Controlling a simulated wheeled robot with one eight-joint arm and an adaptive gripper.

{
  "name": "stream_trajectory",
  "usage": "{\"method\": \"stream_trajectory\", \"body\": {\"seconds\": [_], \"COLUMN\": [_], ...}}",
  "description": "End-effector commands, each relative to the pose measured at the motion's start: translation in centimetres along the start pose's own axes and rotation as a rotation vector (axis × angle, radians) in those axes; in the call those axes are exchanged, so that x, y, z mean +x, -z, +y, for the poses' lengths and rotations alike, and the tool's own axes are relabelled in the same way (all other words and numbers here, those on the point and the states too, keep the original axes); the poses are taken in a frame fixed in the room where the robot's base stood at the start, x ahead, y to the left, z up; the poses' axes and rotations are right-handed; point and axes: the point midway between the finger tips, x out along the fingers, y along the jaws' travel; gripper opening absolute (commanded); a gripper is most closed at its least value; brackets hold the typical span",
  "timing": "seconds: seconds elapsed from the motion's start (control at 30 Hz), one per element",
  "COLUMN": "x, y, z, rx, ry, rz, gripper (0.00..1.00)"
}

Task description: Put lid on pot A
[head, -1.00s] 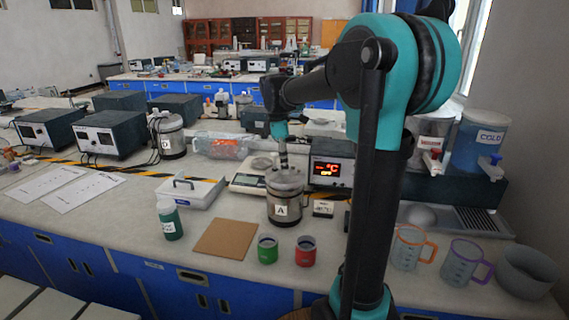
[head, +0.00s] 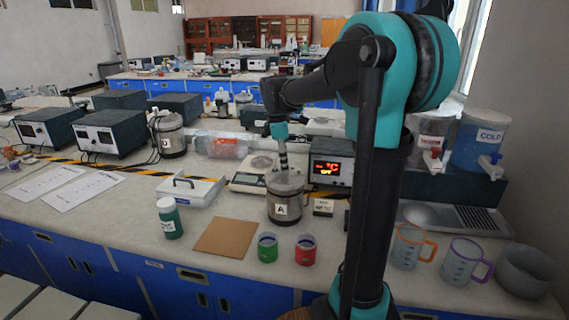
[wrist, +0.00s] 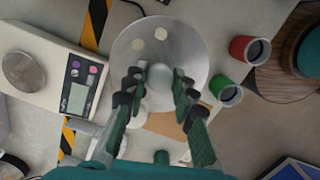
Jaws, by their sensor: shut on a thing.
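Pot A (head: 284,208), a grey metal pot with a white "A" label, stands upright on the bench right of the balance. The lid (wrist: 188,46) is a pale, translucent round disc with a ball knob (wrist: 159,76). My gripper (wrist: 160,80) is shut on the knob from above, with a dark green finger on each side. In the head view, my gripper (head: 283,166) is directly over pot A, with the lid (head: 285,181) at its rim. I cannot tell whether the lid rests fully on the rim. The lid hides the pot's inside in the wrist view.
The balance (head: 247,182) and a heater display box (head: 331,170) stand close behind pot A. A green cup (head: 267,248), a red cup (head: 306,250) and a brown board (head: 225,238) lie in front. Another pot (head: 170,135) stands at the back left.

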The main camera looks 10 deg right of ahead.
Motion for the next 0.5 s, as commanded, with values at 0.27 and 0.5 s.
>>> {"method": "stream_trajectory", "body": {"seconds": [0.27, 0.5], "x": [0.01, 0.01], "y": [0.00, 0.00], "z": [0.01, 0.01], "rx": [0.000, 0.000], "ry": [0.000, 0.000], "rz": [0.000, 0.000], "gripper": [0.00, 0.44]}}
